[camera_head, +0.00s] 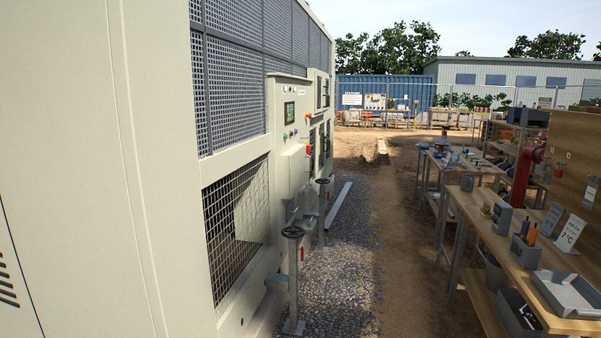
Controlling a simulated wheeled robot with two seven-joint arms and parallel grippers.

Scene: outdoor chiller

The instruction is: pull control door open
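The chiller (150,120) is a large cream cabinet that fills the left of the head view. Its control panel box (290,130) stands out from its side further along, with a small green display (289,112) and buttons on its face. The panel face is seen at a steep angle, and its door looks flush; I cannot make out the handle clearly. Neither my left gripper nor my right gripper shows in the view.
Two valve handwheels on posts (293,232) (322,182) stand on the gravel beside the chiller. A wooden workbench (500,240) with bins and a grey tray (568,292) lines the right. A gravel and dirt path (390,230) between them is open.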

